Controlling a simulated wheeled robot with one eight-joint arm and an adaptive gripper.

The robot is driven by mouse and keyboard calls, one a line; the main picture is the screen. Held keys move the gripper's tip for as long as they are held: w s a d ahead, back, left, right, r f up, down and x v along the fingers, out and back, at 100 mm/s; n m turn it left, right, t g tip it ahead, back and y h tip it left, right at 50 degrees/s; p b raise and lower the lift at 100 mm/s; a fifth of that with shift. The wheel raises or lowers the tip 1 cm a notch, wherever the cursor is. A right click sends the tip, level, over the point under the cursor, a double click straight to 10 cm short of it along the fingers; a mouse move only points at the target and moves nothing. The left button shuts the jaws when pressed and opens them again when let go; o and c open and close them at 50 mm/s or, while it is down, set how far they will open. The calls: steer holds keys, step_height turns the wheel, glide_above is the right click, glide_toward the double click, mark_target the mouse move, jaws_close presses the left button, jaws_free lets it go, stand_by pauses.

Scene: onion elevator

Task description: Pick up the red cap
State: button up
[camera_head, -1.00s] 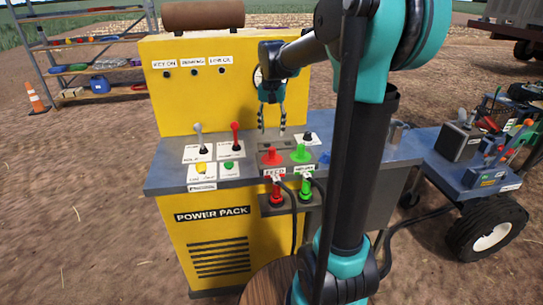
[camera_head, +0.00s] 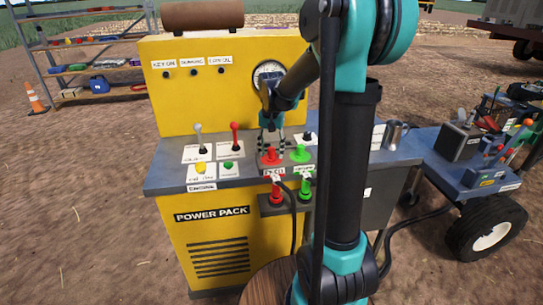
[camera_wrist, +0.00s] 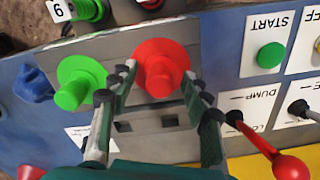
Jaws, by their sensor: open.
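The red cap (camera_head: 270,157) sits on the grey plate of the yellow power pack, just left of the green cap (camera_head: 300,153). In the wrist view the red cap (camera_wrist: 160,66) lies between the tips of my gripper (camera_wrist: 158,78), with one finger on each side. The green cap (camera_wrist: 78,84) is just outside the left finger. My gripper (camera_head: 271,151) is open and points down over the red cap in the head view. I cannot tell whether the fingers touch the cap.
A red-knobbed lever (camera_head: 235,137) and a white-knobbed lever (camera_head: 199,138) stand left of the caps. Red (camera_head: 277,190) and green (camera_head: 306,186) hose fittings are below them. A metal mug (camera_head: 394,135) stands on the right. The lever's red knob (camera_wrist: 291,166) is near the right finger.

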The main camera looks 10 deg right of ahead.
mark_target(272, 148)
steer(key=shift+c, duration=0.3)
steer(key=c, duration=1)
steer(key=shift+r, duration=0.15)
step_height(272, 148, up, 20)
